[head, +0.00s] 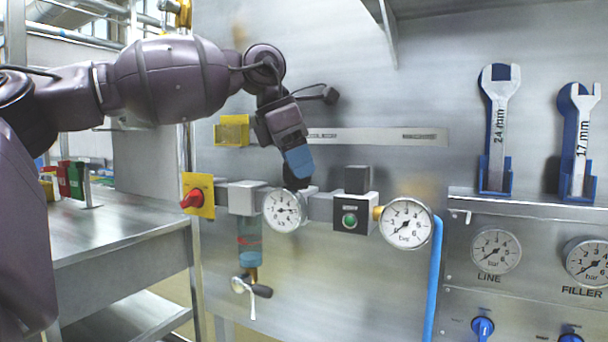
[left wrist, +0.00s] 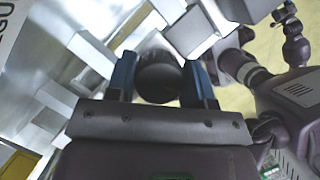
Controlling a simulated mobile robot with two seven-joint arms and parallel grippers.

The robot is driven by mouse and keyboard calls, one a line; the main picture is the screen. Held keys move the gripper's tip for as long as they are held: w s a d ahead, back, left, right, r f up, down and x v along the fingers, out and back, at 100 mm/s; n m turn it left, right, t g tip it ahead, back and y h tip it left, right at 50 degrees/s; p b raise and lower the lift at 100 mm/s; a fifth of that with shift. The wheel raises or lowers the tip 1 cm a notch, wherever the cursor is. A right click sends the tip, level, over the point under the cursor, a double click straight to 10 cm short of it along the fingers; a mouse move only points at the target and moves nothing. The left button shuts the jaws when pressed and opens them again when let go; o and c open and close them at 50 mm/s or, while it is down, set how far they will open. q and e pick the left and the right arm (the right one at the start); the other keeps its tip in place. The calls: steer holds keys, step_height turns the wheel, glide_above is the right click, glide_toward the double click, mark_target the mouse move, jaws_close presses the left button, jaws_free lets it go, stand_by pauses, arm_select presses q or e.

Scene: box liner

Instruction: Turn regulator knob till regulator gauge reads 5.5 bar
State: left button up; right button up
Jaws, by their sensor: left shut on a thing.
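The regulator knob (left wrist: 158,72) is black and round. In the left wrist view it sits between the two blue fingers of my left gripper (left wrist: 160,82), which is shut on it. In the head view my left gripper (head: 298,164) reaches down onto the knob from above, and its fingers hide most of the knob. The regulator gauge (head: 283,211) is a round white dial just below the gripper. Its needle looks roughly level, but the exact reading is too small to tell. My right gripper is not in view.
Left of the gauge is a red handle on a yellow plate (head: 198,196). To its right are a black block with a green button (head: 350,220) and another gauge (head: 405,223) with a blue hose (head: 433,280). Two wrenches (head: 498,125) hang at right. A metal bench (head: 110,225) stands at left.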

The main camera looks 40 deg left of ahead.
arm_select(q)
steer(key=m+b, duration=0.1)
steer(key=m+g+b, duration=0.1)
steer(key=m, duration=0.1)
steer(key=shift+w+f+h, duration=0.15)
steer(key=shift+f+h, duration=0.2)
steer(key=shift+h, duration=0.05)
steer(key=m+g+b, duration=0.1)
steer(key=m+b, duration=0.1)
steer(key=m, duration=0.1)
steer(key=shift+h, duration=0.3)
steer(key=shift+m, duration=0.3)
steer(key=shift+r+m+g+b, duration=0.15)
steer(key=shift+m+g+b, duration=0.15)
steer(key=shift+m+b, duration=0.4)
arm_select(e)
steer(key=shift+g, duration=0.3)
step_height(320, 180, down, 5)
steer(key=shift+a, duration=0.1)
arm_select(q)
steer(key=shift+s+r, duration=0.15)
steer(key=shift+s, duration=0.1)
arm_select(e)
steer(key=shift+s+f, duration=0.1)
arm_select(q)
steer(key=o, duration=0.9)
steer(key=shift+o, duration=0.2)
